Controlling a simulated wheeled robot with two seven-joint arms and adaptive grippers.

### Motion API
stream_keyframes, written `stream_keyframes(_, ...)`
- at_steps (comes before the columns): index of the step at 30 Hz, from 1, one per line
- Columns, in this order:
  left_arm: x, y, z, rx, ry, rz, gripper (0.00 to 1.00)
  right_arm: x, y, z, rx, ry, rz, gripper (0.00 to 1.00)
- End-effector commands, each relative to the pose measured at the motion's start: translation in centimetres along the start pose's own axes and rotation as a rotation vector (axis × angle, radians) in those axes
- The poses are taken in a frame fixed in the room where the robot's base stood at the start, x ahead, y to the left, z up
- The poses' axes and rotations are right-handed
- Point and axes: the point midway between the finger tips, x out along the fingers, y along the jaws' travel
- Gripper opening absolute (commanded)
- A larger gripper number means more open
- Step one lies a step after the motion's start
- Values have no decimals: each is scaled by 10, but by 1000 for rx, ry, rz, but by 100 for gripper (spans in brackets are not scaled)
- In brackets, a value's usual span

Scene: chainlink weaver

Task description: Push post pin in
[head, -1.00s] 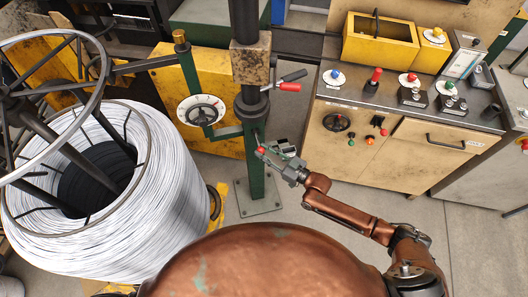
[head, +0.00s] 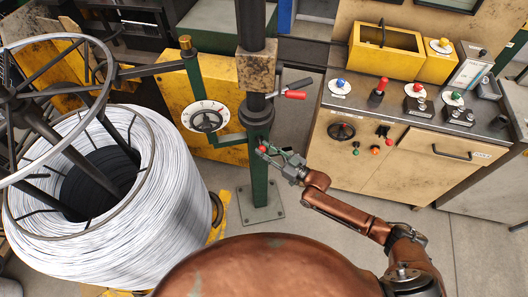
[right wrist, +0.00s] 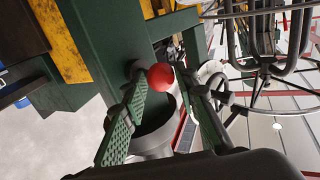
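The post pin shows as a red ball knob (head: 263,149) at the green post (head: 258,180), low on its upper part. In the right wrist view the red knob (right wrist: 161,77) sits between my two fingertips. My right gripper (head: 277,156) reaches the post from the right, its fingers spread around the knob. The left finger is very close to the knob; I cannot tell whether it touches. The pin's shaft is hidden behind the knob. My left gripper is not in view.
A large wire coil (head: 150,200) stands at the left. A yellow box with a dial (head: 206,117) is behind the post. A red-handled lever (head: 295,94) sticks out above my gripper. A control cabinet (head: 350,160) stands at the right, with bare floor between.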

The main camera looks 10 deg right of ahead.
Motion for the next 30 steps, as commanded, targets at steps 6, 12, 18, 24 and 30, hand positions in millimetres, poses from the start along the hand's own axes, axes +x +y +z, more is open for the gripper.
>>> stream_keyframes(6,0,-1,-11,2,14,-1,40,-1,0,0,0,1,1,41)
stream_keyframes(12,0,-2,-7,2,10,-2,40,-1,0,0,0,1,2,41)
stream_keyframes(18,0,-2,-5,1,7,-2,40,-16,1,1,-1,-2,1,41)
stream_keyframes(24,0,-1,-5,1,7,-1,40,-57,1,2,0,-3,2,41)
stream_keyframes(30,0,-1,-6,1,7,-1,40,-96,0,1,0,-2,1,41)
